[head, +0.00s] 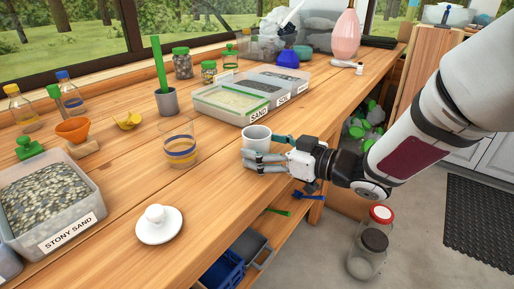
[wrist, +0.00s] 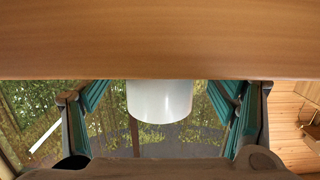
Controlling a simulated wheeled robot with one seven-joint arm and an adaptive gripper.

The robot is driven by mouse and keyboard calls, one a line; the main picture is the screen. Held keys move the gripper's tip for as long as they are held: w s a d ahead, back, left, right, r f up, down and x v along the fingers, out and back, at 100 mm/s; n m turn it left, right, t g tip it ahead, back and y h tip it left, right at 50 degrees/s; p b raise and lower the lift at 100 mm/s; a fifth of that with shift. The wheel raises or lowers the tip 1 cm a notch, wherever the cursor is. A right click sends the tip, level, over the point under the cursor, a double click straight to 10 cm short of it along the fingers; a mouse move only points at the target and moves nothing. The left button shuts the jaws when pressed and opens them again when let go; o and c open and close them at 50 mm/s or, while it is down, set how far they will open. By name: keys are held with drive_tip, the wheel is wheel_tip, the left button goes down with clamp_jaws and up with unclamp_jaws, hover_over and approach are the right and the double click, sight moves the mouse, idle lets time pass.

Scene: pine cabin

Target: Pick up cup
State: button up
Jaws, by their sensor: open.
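The white cup (head: 256,133) stands upright on the wooden workbench (head: 215,215), near its front edge. My gripper (head: 262,152) is low over the bench beside the cup, with its fingers open and reaching along both sides of it. In the wrist view the picture is upside down. The cup (wrist: 160,100) shows there between the two green-padded finger sets, with a gap on each side. The cup's lower part is partly hidden by the fingers in the head view.
A glass with blue and yellow bands (head: 180,148) stands left of the cup. The sand container (head: 230,115) is behind it. A white lid with a knob (head: 158,225) lies at the front left. Bare bench lies between the lid and my gripper.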

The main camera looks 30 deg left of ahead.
drive_tip(key=c, duration=1.3)
drive_tip(key=shift+r, duration=0.1)
